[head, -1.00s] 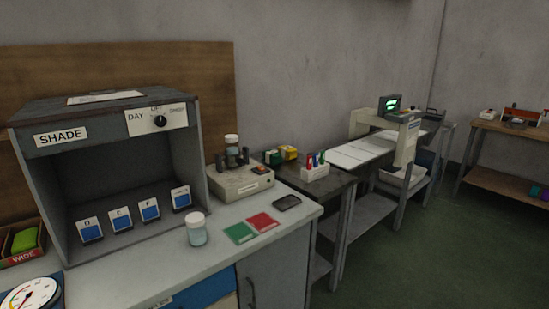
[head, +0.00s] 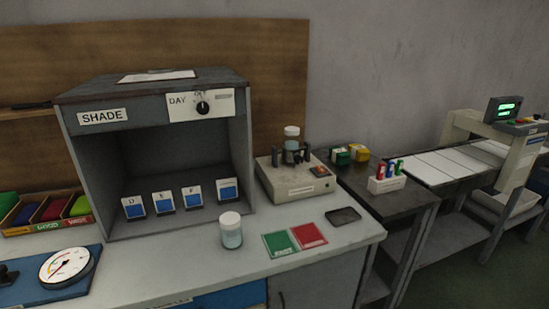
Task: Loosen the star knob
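No knob is clearly star-shaped in the head view. A dark knob-like part (head: 8,274) stands on a blue board (head: 25,293) at the lower left edge, partly cut off; its shape is too small to tell. A round dial gauge (head: 67,267) lies to its right on the same board. A black round selector knob (head: 202,108) sits on the white DAY panel of the grey SHADE cabinet (head: 105,218). My gripper is not in view.
Blue-and-white cards (head: 163,202) stand inside the cabinet. A boxy device (head: 296,180) holds another jar. A bin of coloured items (head: 45,211) is left.

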